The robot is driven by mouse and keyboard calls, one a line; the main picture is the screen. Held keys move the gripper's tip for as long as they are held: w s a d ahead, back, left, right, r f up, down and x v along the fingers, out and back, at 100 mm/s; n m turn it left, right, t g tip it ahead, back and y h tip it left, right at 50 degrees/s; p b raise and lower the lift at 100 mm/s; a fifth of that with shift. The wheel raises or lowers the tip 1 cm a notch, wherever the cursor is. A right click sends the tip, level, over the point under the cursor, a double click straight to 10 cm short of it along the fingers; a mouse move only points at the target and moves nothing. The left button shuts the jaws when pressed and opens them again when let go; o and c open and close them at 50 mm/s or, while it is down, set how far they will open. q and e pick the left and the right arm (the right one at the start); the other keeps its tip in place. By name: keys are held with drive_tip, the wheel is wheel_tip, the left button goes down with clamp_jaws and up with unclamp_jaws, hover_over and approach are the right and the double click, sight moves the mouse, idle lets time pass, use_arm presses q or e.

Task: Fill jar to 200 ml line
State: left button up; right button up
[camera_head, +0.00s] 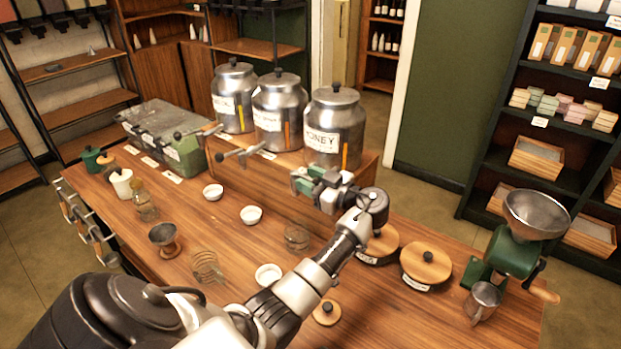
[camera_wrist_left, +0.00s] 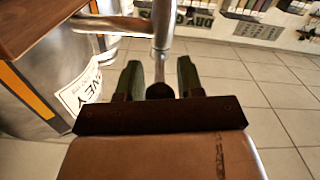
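The honey canister (camera_head: 334,130) is a steel drum with a white HONEY label, on a raised wooden step. Its side and label also show in the left wrist view (camera_wrist_left: 40,75). My left gripper (camera_head: 318,186) is in front of its tap. In the left wrist view its green fingers (camera_wrist_left: 158,78) stand apart on either side of the tap's black knob (camera_wrist_left: 160,91), with small gaps visible. A clear glass jar (camera_head: 297,236) stands on the counter below the gripper. Another ribbed glass jar (camera_head: 206,267) stands further left. Any 200 ml line or contents are too small to tell. My right gripper is out of view.
Two other steel canisters (camera_head: 278,112) stand left of the honey one. Small white bowls (camera_head: 251,215), a dark funnel on a wooden stand (camera_head: 164,238), wooden-lidded containers (camera_head: 426,264) and a green grinder (camera_head: 514,252) stand on the counter. My left arm crosses the front of the counter.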

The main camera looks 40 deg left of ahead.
use_arm(q)
clamp_jaws()
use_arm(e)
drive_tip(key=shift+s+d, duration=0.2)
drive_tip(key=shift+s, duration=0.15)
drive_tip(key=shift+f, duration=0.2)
